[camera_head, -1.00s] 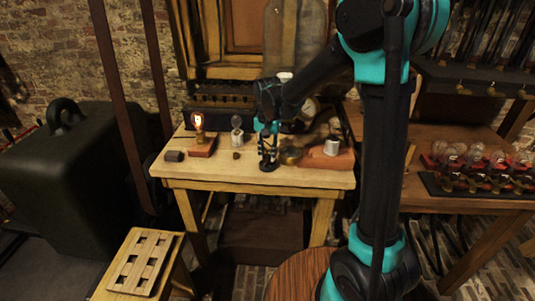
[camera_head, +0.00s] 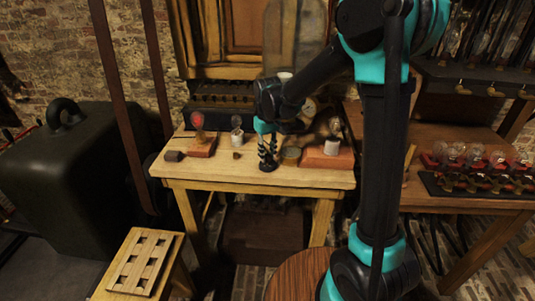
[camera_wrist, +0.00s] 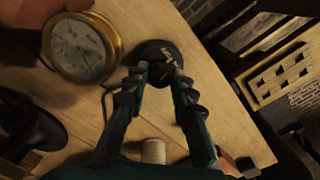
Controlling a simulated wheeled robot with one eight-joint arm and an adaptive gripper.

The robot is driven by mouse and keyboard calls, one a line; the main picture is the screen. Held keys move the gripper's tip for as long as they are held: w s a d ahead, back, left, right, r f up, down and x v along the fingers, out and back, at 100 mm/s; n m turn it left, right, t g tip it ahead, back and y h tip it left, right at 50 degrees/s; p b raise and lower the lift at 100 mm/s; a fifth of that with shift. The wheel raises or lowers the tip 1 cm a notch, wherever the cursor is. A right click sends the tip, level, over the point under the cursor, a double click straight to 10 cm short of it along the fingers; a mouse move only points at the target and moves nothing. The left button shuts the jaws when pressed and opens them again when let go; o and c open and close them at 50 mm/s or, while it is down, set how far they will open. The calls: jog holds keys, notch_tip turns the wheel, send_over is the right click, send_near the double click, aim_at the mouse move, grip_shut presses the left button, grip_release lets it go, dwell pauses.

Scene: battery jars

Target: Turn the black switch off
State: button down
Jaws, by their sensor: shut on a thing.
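The black switch (camera_wrist: 152,47) has a round dark base with pale lettering on top and sits on the wooden table. In the wrist view it lies between and just beyond the fingertips of my gripper (camera_wrist: 158,80). In the head view my gripper (camera_head: 267,155) points down at the front of the table, with the switch's dark base (camera_head: 268,168) under it. My gripper is shut on the switch; its small moving part is mostly hidden by the fingers.
A brass-rimmed dial (camera_wrist: 82,48) is close beside the switch. A red block with a white socket (camera_head: 325,160) stands right, a second bulb in a white socket (camera_head: 237,138) left. A cork-like piece (camera_head: 236,155) and dark block (camera_head: 173,156) lie on the table (camera_head: 215,170).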

aim_at(268, 155)
jog(key=n, duration=0.4)
jog(key=shift+n, duration=2.2)
jog(key=c, duration=1.3)
grip_release()
jog(key=shift+o, duration=0.2)
notch_tip(268, 155, up, 12)
jog(key=shift+d, duration=0.1)
